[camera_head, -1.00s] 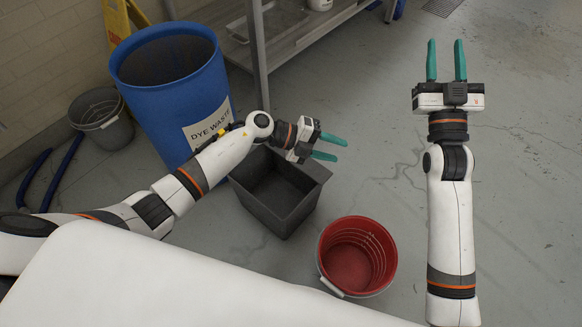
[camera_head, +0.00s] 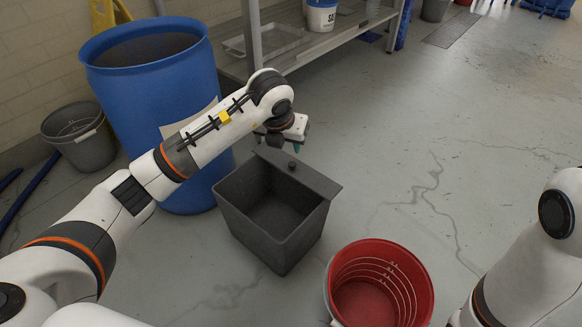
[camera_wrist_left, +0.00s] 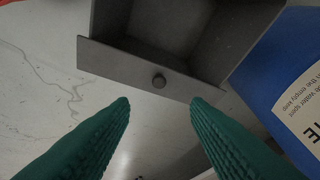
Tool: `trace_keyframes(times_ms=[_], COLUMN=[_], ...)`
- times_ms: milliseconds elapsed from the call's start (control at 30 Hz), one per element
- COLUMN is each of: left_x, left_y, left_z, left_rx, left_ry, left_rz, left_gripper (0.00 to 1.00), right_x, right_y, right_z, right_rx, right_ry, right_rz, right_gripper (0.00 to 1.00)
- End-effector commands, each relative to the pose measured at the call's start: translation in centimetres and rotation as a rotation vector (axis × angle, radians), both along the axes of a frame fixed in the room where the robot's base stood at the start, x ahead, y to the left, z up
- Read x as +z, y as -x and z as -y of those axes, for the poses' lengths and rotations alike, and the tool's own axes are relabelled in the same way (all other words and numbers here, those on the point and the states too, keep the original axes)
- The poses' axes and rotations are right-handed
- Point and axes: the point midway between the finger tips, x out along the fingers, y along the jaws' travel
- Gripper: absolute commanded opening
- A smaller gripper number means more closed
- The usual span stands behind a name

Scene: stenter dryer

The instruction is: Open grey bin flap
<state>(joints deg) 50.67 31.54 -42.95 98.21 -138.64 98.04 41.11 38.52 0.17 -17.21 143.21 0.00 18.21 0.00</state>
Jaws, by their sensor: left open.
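The grey bin (camera_head: 268,235) stands on the floor with its top open and its dark inside showing. My right gripper is out of view.
A blue barrel (camera_head: 150,95) stands close behind the bin to the left. A red bucket (camera_head: 422,290) stands in front to the right. A grey bucket (camera_head: 88,150) is at the left wall and a metal shelf (camera_head: 253,40) behind. The floor at right is clear.

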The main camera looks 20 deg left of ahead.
Motion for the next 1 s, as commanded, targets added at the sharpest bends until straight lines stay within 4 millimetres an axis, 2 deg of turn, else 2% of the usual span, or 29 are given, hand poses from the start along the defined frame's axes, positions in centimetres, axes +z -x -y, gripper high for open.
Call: trace_keyframes(times_ms=[33,200,433,633,967,1000], left_x=[-1.5,-5.0,-8.5,-9.8,-9.9,-9.9], left_y=[-0.3,-1.6,-3.2,-3.9,-4.0,-4.0], left_z=[0.0,0.1,0.1,0.1,0.0,0.0], left_rx=[0.001,0.001,-0.001,-0.001,-0.002,-0.002], left_ry=[0.001,0.004,0.004,0.005,0.005,0.005], left_rz=[-0.004,-0.005,-0.003,-0.003,-0.003,-0.003], left_gripper=[0.43,0.43,0.43,0.43,0.43,0.4], right_x=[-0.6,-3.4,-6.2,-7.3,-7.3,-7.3], right_y=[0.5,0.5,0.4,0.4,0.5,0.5], right_z=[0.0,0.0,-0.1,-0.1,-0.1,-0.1], right_rx=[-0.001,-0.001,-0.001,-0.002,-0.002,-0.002], right_ry=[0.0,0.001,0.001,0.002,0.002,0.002], right_rz=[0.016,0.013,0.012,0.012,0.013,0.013], right_gripper=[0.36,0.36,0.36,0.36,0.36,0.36])
